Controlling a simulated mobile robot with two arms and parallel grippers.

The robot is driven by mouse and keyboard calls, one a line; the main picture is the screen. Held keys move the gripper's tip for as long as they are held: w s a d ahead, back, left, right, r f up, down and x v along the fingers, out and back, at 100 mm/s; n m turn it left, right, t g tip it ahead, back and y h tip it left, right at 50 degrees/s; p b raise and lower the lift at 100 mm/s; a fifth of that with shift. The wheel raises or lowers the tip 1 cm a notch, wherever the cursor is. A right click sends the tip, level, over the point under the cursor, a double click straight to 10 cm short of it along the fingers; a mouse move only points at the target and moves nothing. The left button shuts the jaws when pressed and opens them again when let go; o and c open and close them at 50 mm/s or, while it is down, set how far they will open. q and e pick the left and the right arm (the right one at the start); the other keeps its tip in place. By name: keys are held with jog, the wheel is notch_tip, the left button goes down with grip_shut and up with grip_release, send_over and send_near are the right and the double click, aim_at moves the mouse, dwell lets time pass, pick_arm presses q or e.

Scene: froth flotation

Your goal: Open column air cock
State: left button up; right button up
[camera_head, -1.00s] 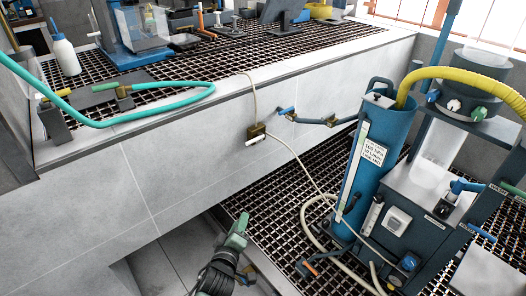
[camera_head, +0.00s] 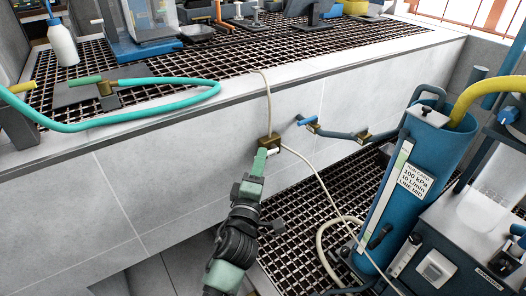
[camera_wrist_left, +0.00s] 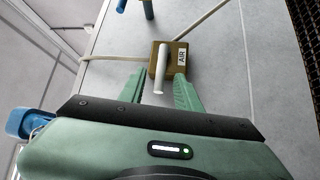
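The air cock is a small brass block (camera_head: 265,142) on the grey wall, with thin pale hoses on it. In the left wrist view the block (camera_wrist_left: 177,57) carries an "AIR" label, and its white lever (camera_wrist_left: 159,78) extends down the picture. My left gripper (camera_wrist_left: 160,88) is open, with its green fingers on either side of the lever; I cannot tell whether they touch it. In the head view the left gripper (camera_head: 262,158) is at the cock and hides part of it. The blue column (camera_head: 398,190) stands to the right. My right gripper is not in view.
A blue-handled valve (camera_head: 307,120) with a dark hose is right of the cock. A teal hose (camera_head: 185,97) lies along the bench edge at left. A pale hose (camera_head: 318,178) crosses the floor grating. A yellow hose (camera_head: 491,92) meets the column top.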

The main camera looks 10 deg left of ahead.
pick_arm(q)
jog(key=shift+w+r, duration=0.1)
jog(key=shift+c, duration=0.2)
grip_shut()
jog(key=shift+r, duration=0.15)
dwell(1.1)
